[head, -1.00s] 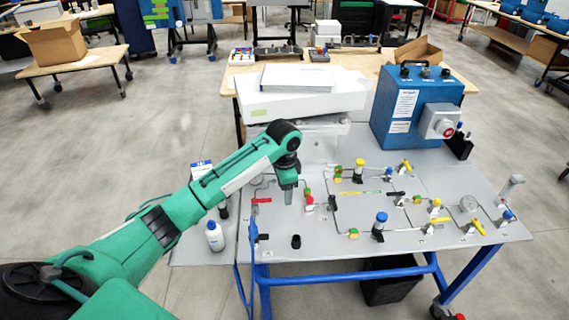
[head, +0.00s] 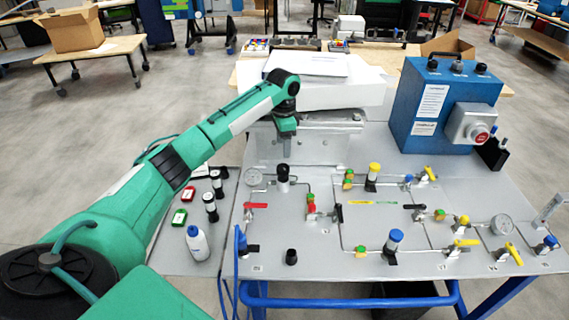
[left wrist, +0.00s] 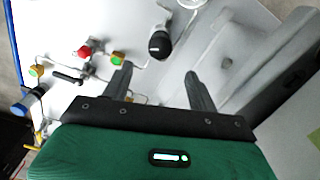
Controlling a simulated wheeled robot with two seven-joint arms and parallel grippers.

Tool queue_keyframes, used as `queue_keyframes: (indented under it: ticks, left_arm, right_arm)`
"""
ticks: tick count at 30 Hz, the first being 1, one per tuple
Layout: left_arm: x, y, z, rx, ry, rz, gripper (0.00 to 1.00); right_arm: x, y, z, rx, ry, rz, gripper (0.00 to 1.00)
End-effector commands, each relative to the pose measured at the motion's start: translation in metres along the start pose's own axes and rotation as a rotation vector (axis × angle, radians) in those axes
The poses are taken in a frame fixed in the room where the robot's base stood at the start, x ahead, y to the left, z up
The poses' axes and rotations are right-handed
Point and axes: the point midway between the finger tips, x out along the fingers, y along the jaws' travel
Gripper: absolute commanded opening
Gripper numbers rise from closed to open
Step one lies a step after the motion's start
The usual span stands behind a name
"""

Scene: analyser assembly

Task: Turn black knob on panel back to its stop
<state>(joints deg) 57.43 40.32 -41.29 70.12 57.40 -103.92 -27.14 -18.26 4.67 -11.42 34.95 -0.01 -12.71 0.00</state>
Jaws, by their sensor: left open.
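A black knob (head: 283,171) stands on a post at the back left of the grey panel (head: 330,230). In the left wrist view the black knob (left wrist: 159,43) lies just beyond the fingertips, roughly in line with the gap between them. My left gripper (head: 286,152) points down close to the knob in the head view. In the left wrist view my left gripper (left wrist: 157,74) is open, with nothing between its fingers. I cannot tell its exact height over the panel. My right gripper is in neither view.
Red and green valves (head: 311,207), a yellow-capped post (head: 373,177) and a blue-capped post (head: 393,240) stand on the panel. A short black cap (head: 291,257) is near the front. A white bottle (head: 197,243) is at left. A blue box (head: 440,105) stands back right.

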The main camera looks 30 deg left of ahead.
Motion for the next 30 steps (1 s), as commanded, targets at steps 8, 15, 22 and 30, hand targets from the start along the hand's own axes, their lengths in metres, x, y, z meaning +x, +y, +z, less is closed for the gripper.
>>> queue_keyframes:
  ticks: [8, 15, 22, 30]
  left_arm:
    - [0.057, 0.001, 0.001, -0.002, -0.003, 0.002, 0.59]
    - [0.085, 0.001, 0.000, 0.000, 0.000, 0.000, 0.59]
    - [0.090, 0.000, 0.000, 0.001, 0.000, -0.001, 0.59]
    - [0.090, 0.000, 0.000, 0.000, 0.000, -0.001, 0.32]
  right_arm:
    - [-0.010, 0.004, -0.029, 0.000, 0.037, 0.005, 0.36]
    - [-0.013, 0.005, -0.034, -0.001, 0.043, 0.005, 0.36]
    - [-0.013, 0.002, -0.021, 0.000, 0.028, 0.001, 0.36]
    - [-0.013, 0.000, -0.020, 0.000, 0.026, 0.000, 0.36]
